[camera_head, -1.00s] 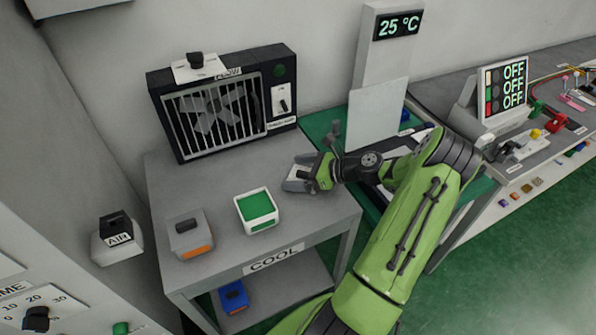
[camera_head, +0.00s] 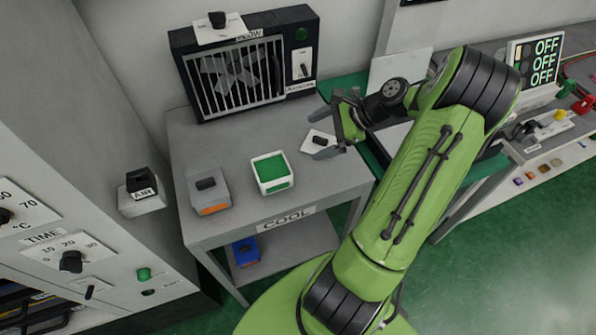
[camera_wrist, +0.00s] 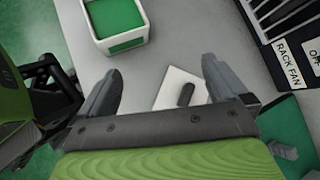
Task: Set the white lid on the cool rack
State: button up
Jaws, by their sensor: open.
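The white lid (camera_head: 320,141), a flat square with a dark handle, lies on the right part of the grey cool rack (camera_head: 225,148), which bears the label COOL. In the wrist view the lid (camera_wrist: 182,92) shows between and just beyond my fingers. My gripper (camera_head: 328,134) is open and stands beside and slightly above the lid, with its fingers apart. In the wrist view my gripper (camera_wrist: 163,85) holds nothing between its fingers. The lid looks flat on the rack top and free of the fingers.
A white box with a green top (camera_head: 272,172) and a grey box with an orange front (camera_head: 208,192) stand left of the lid. The rack fan (camera_head: 245,65) stands behind. A blue box (camera_head: 245,251) sits on the lower shelf.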

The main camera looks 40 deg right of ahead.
jog(key=a+r+n+g+h, duration=0.3)
jog(key=a+r+n, duration=0.2)
jog(key=a+n, duration=0.4)
jog(key=s+a+r+n+h, duration=0.1)
jog(key=s+a+r+n, duration=0.3)
jog(key=s+a+n, duration=0.2)
jog(key=s+a+r+n+t+h, duration=0.1)
jog(key=s+a+r+n+h, duration=0.1)
jog(key=s+a+r+n, duration=0.2)
jog(key=s+a+n, duration=0.3)
jog(key=s+n, duration=0.1)
jog(key=s, duration=0.1)
jog(key=shift+a+r+t+h, duration=0.25)
jog(key=shift+t+h, duration=0.05)
